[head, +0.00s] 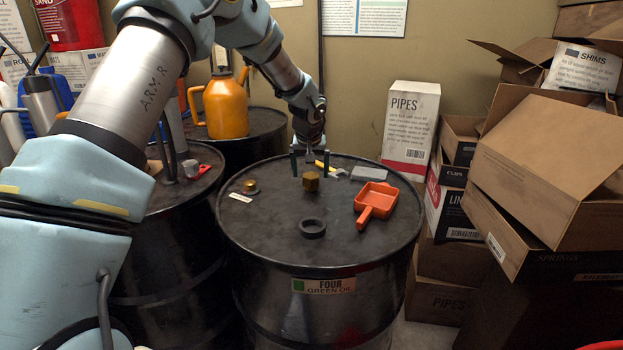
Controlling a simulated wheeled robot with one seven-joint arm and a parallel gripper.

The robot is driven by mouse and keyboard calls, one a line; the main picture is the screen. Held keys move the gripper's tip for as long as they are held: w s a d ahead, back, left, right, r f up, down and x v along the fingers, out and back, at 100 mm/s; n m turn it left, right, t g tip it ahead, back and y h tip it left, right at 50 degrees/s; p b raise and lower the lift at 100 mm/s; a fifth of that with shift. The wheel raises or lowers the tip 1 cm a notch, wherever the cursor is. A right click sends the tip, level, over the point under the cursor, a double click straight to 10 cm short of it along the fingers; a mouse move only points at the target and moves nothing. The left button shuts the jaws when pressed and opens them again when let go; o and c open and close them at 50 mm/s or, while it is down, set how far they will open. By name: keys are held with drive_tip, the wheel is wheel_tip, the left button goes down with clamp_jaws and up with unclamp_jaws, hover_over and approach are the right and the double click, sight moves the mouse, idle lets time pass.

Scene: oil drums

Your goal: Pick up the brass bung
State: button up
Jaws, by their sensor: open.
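The drum top also holds a black ring (312,228), an orange scoop (376,201), a grey block (369,174) and a small label (240,197). Another drum (170,240) stands close left, with tools on it. Cardboard boxes (550,170) are stacked at right.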

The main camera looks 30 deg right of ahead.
sight(311, 176)
drive_tip(key=shift+p+x, duration=0.4)
drive_tip(key=shift+x, duration=1.15)
clamp_jaws()
